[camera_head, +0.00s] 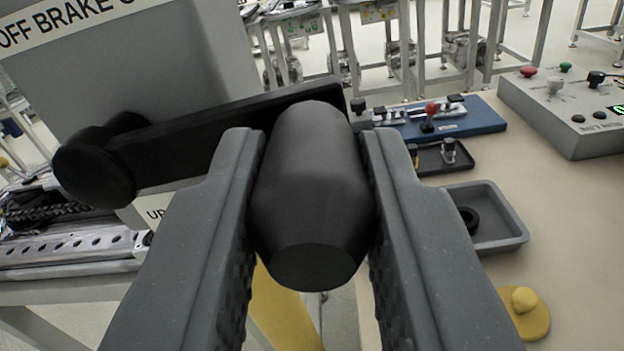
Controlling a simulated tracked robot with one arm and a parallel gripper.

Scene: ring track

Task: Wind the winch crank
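The winch crank has a long black arm (215,135) that runs from a round black hub (93,170) at the left up to the right. A thick black handle (312,190) stands out from its right end towards me. My gripper (315,150) has one grey finger on each side of this handle, and both inner faces appear to touch it. The fingers look shut on the handle. The far end of the handle, where it joins the arm, is partly hidden by the handle itself.
A grey winch housing (140,65) with a brake label stands behind the crank. On the beige table at right are a blue fixture (440,122), a grey tray (495,215), a yellow knobbed piece (525,312) and a control box (570,110). A metal rail (70,250) lies at left.

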